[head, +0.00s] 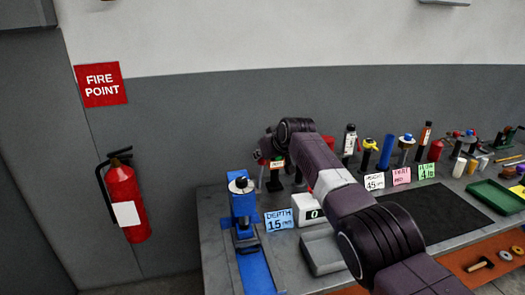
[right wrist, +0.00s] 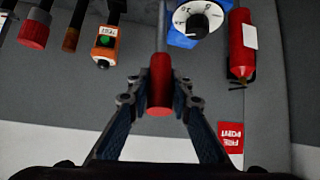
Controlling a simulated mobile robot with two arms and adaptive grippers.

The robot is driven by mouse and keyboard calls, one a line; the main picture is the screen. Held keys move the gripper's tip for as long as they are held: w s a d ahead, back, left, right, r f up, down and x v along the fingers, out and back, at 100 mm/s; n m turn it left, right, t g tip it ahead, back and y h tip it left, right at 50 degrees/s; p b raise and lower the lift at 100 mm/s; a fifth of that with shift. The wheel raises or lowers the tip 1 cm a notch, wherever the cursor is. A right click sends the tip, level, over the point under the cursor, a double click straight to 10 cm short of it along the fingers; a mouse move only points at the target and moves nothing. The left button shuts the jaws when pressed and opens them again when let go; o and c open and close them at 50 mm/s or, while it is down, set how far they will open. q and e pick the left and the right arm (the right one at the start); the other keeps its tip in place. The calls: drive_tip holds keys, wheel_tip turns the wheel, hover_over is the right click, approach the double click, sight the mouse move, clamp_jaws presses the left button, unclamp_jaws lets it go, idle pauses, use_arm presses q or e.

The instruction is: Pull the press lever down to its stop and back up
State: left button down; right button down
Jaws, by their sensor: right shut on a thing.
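The press lever shows in the right wrist view as a grey shaft with a red cylindrical grip (right wrist: 160,82). My right gripper (right wrist: 160,95) is shut on the red grip, one finger on each side. A blue device with a round white dial (right wrist: 197,18) stands beside the lever in that view. The blue press (head: 242,205) is at the left end of the bench in the head view. There my right arm reaches in from the lower right and covers part of the bench; its gripper's hold on the lever cannot be made out. My left gripper is not in view.
An orange box with a green button (right wrist: 106,42) hangs near the lever in the wrist view. A fire extinguisher (head: 125,195) is on the wall at left.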

drive_tip(key=shift+w+r, duration=0.15)
drive_tip(key=shift+r, duration=0.1)
drive_tip(key=c, duration=1.9)
unclamp_jaws()
drive_tip(key=shift+w+a, duration=0.1)
drive_tip(key=shift+c, duration=0.2)
drive_tip(key=shift+o, duration=1)
drive_tip(key=shift+w+f, duration=0.1)
drive_tip(key=shift+f, duration=0.1)
drive_tip(key=shift+s, duration=0.2)
drive_tip(key=shift+s+d+r, duration=0.25)
drive_tip(key=shift+r, duration=0.2)
drive_tip(key=shift+v, duration=0.85)
drive_tip(key=v, duration=0.9)
